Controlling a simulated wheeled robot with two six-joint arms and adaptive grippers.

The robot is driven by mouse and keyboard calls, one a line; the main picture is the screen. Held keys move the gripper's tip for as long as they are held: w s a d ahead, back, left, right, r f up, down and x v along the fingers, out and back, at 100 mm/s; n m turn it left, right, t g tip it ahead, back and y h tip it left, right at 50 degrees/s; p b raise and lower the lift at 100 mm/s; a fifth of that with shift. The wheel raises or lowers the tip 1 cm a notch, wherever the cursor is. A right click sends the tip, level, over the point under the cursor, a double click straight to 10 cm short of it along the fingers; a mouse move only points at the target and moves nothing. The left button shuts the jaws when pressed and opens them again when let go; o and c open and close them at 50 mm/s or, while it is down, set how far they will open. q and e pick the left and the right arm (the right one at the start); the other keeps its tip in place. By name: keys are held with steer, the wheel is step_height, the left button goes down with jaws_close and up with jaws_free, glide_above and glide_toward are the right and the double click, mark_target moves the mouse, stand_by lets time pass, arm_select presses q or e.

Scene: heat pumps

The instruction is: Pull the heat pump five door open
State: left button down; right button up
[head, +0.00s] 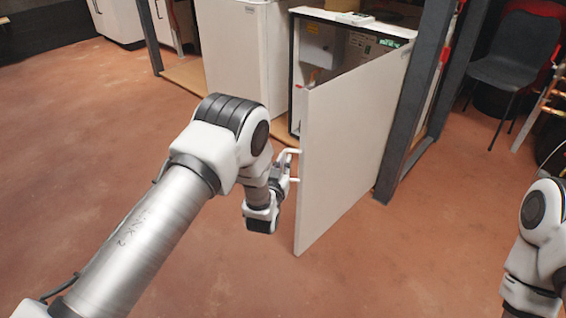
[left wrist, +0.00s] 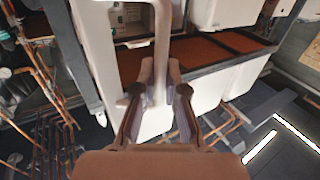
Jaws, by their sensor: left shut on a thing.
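The heat pump five door (head: 352,140) is a flat white panel. It stands swung well out from its cabinet (head: 330,50), whose dark-framed inside with labels and pipes shows behind it. My left gripper (head: 287,166) is at the door's left edge in the head view, shut on the white door handle (left wrist: 162,40). In the left wrist view, the fingers of the left gripper (left wrist: 160,85) close around the handle's bar, beside the door panel (left wrist: 97,45). Only part of my right arm shows at the right edge; its gripper is out of view.
Another white cabinet (head: 240,50) is to the left of the open one. A black chair (head: 515,55) and copper pipes (head: 555,95) are at the right. The reddish floor in front is clear.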

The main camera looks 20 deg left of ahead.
arm_select(q)
steer(key=shift+w+d+r, duration=0.15)
steer(key=shift+d+r, duration=0.05)
steer(key=shift+r, duration=0.05)
steer(key=c, duration=1.5)
jaws_free()
steer(key=shift+w+d+f, duration=0.15)
steer(key=shift+d+f, duration=0.05)
steer(key=shift+s+a, duration=0.15)
steer(key=shift+s, duration=0.1)
steer(key=s+d, duration=0.1)
steer(key=s, duration=1)
steer(key=shift+s, duration=0.25)
steer(key=shift+f, duration=0.1)
